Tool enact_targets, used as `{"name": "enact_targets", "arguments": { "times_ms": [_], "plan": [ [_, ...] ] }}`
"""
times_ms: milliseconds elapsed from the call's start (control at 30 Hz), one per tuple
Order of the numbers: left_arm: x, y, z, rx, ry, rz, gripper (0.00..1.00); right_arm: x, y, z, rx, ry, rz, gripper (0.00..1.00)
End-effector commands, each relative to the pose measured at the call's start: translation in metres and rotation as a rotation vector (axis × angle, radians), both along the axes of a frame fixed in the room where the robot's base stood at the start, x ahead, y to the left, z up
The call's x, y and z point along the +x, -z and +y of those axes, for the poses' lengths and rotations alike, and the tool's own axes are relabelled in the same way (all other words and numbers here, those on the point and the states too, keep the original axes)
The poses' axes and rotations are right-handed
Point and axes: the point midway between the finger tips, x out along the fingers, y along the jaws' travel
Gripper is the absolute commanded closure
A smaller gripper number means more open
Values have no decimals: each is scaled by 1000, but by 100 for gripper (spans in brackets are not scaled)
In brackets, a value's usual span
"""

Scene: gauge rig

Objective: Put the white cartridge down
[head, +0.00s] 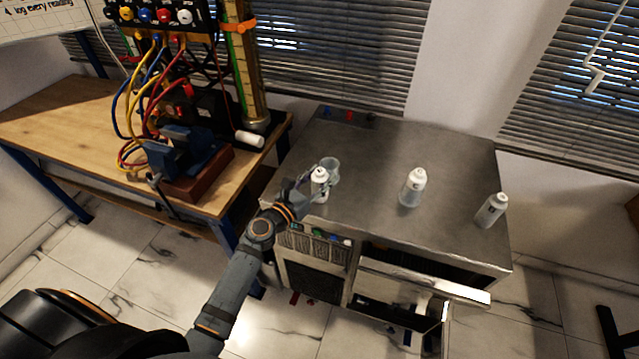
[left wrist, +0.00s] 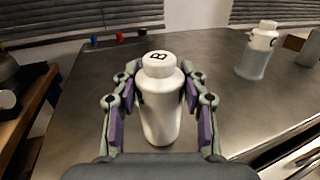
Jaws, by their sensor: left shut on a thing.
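My left gripper (head: 318,185) is shut on a white bottle (head: 320,178) with a letter B on its cap, over the left part of the grey metal top. In the left wrist view the bottle (left wrist: 160,110) is upright between the two fingers of the gripper (left wrist: 161,120). I cannot tell whether its base touches the metal top. A plain white cylinder (head: 249,139), which could be a cartridge, lies on its side at the right end of the wooden bench, apart from the gripper. My right gripper is not in view.
On the metal top (head: 375,150) stand two more white-capped bottles, one in the middle (head: 413,188) and one at the right (head: 492,210). Small coloured items lie at its back edge. A drawer (head: 425,285) is open below. A vise (head: 183,155) and cables crowd the wooden bench (head: 60,115).

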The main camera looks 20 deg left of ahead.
Motion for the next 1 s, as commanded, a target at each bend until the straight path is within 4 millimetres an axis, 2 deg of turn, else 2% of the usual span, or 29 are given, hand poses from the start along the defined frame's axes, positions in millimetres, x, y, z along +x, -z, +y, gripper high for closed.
{"name": "enact_targets", "arguments": {
  "times_ms": [367,400,567,900,1000],
  "plan": [
    [0,5,0,-1,0,-2,92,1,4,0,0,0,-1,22],
    [0,4,0,0,0,-1,54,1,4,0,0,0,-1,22],
    [0,4,0,0,0,-1,34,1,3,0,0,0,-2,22],
    [0,-1,0,0,0,-1,34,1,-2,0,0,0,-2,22],
    [1,0,-2,-2,-1,1,34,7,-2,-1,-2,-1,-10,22]
  ]
}}
